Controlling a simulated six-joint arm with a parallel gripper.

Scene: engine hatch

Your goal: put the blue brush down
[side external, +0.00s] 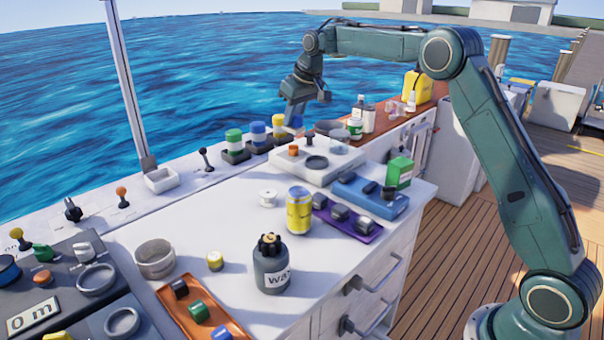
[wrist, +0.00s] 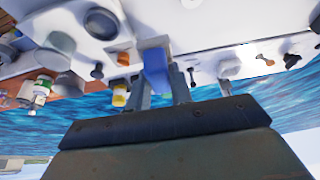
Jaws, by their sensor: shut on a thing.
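My gripper (side external: 304,98) is at the far end of the counter in the side view, pointing down over the back ledge. It is shut on the blue brush (side external: 297,121), which hangs below the jaws, partly hidden by them. In the wrist view the blue brush (wrist: 156,72) sits between the two fingers (wrist: 163,90), with a paler end beyond them. The brush appears to be above the surface; I cannot tell whether it touches anything.
Jars with green (side external: 234,139), blue (side external: 258,134) and yellow (side external: 279,126) bands stand on the ledge left of my gripper. A white hob-like unit (side external: 330,172) and bottles (side external: 369,119) are close by. The white counter (side external: 225,225) has clear patches between objects.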

